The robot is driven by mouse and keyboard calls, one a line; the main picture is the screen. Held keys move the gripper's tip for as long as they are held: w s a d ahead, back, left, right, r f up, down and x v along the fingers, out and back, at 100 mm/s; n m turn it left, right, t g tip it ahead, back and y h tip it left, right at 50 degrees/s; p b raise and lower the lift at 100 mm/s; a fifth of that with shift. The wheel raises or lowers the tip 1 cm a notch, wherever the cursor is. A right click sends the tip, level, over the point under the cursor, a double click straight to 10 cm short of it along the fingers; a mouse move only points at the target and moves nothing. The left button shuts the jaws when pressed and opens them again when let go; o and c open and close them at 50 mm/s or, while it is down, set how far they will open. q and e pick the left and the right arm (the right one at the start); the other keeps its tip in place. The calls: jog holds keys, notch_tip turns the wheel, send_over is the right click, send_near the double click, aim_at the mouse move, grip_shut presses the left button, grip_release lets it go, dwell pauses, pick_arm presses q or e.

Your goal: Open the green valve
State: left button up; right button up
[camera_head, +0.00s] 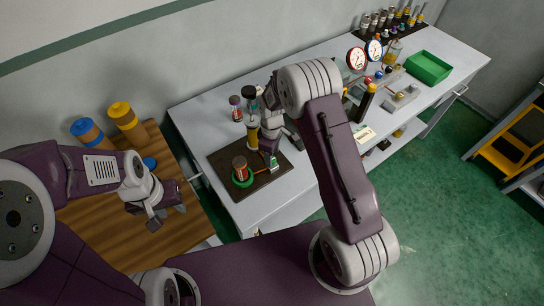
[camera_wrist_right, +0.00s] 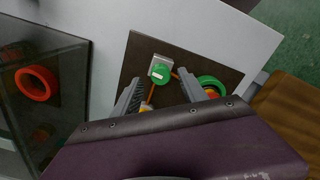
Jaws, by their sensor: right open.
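In the right wrist view a round green knob (camera_wrist_right: 160,73) sits on a small pale block, and a green ring (camera_wrist_right: 212,84) lies to its right. Both are on a dark board. The head view shows the green-and-white knob fitting (camera_head: 273,162) and the green ring (camera_head: 242,182) around the foot of a small cylinder. I cannot tell for sure which one is the valve. My right gripper (camera_wrist_right: 157,80) is open and empty, its fingers pointing toward the knob; the head view shows it just above the board (camera_head: 218,160). My left gripper (camera_head: 167,213) seems open and empty above the wooden table.
Blue and yellow cylinders (camera_head: 124,114) stand on the wooden table (camera_head: 105,225). Gauges (camera_head: 356,59), bottles and a green tray (camera_head: 428,67) stand further along the white bench (camera_head: 205,105). In the wrist view a red ring (camera_wrist_right: 35,83) is at the left.

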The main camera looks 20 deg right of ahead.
notch_tip(320, 180, up, 8)
jog(key=b, duration=0.1)
jog(key=shift+f, duration=0.2)
jog(key=shift+s, duration=0.1)
jog(key=s+d+r+m+t+b, duration=0.1)
jog(key=s+d+r+m+b, duration=0.15)
jog(key=s+r, duration=0.35)
jog(key=s+d+f+m, duration=0.1)
jog(key=s+f+m, duration=0.3)
jog(key=s+m, duration=0.4)
jog(key=s, duration=0.3)
jog(key=shift+s+d+f+p, duration=0.2)
jog(key=shift+p, duration=0.2)
jog(key=shift+s, duration=0.2)
